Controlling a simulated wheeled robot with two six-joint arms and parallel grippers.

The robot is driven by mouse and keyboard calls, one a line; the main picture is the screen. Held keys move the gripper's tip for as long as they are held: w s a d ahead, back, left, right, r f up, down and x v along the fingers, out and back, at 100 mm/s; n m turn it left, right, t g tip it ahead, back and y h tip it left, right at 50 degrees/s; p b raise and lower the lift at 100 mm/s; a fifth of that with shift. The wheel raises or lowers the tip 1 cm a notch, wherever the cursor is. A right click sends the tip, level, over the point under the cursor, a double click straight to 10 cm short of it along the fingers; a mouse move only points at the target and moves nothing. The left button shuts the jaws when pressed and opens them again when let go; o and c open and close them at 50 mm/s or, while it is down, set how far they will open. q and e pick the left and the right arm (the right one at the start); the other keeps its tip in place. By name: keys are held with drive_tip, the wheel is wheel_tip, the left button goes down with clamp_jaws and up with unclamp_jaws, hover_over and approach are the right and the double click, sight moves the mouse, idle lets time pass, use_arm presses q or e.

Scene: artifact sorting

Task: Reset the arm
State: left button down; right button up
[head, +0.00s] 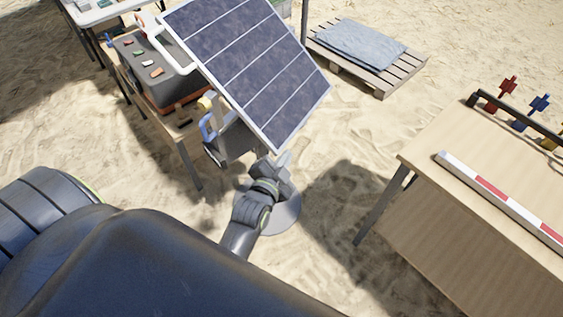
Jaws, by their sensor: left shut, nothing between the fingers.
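My left arm comes in large from the lower left and reaches toward the middle of the view. Its gripper (284,160) is shut and empty, just below the lower corner of a tilted solar panel (250,62). I cannot tell whether the gripper touches the panel or only overlaps it in the picture. A round grey disc (282,217) lies on the sand behind my wrist, partly hidden by it. My right gripper is not in view.
A wooden table (450,160) at the right bears a red-and-white bar (490,187) and a dark rack (520,120) with coloured pieces. A dark case (140,62) stands on a table at upper left. A pallet (378,78) with a folded blue-grey cloth (358,43) lies behind. Sand between is clear.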

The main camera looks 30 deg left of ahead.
use_arm(q)
drive_tip(key=s, duration=0.2)
drive_tip(key=shift+s+d+r, duration=0.25)
drive_tip(key=shift+s+r, duration=0.05)
drive_tip(key=s+f+n+g+h, duration=0.1)
drive_tip(key=s+f+g, duration=0.3)
drive_tip(key=f, duration=0.9)
drive_tip(key=s+f+n+g, duration=0.25)
drive_tip(key=s+f, duration=0.35)
drive_tip(key=f, duration=0.7)
drive_tip(key=s+a+f+n+g, duration=0.1)
drive_tip(key=s+a+f+g, duration=0.1)
drive_tip(key=s+f, duration=0.3)
drive_tip(key=s+a+f+n+g, duration=0.2)
drive_tip(key=s+f, duration=0.4)
drive_tip(key=s, duration=0.7)
drive_tip(key=s+a+f+n+g, duration=0.1)
drive_tip(key=s+a+f+g, duration=0.3)
drive_tip(key=s, duration=0.5)
wheel_tip(320, 180, down, 2)
drive_tip(key=shift+s+a+f+y, duration=0.2)
drive_tip(key=shift+s+f+y, duration=0.05)
drive_tip(key=shift+y, duration=0.05)
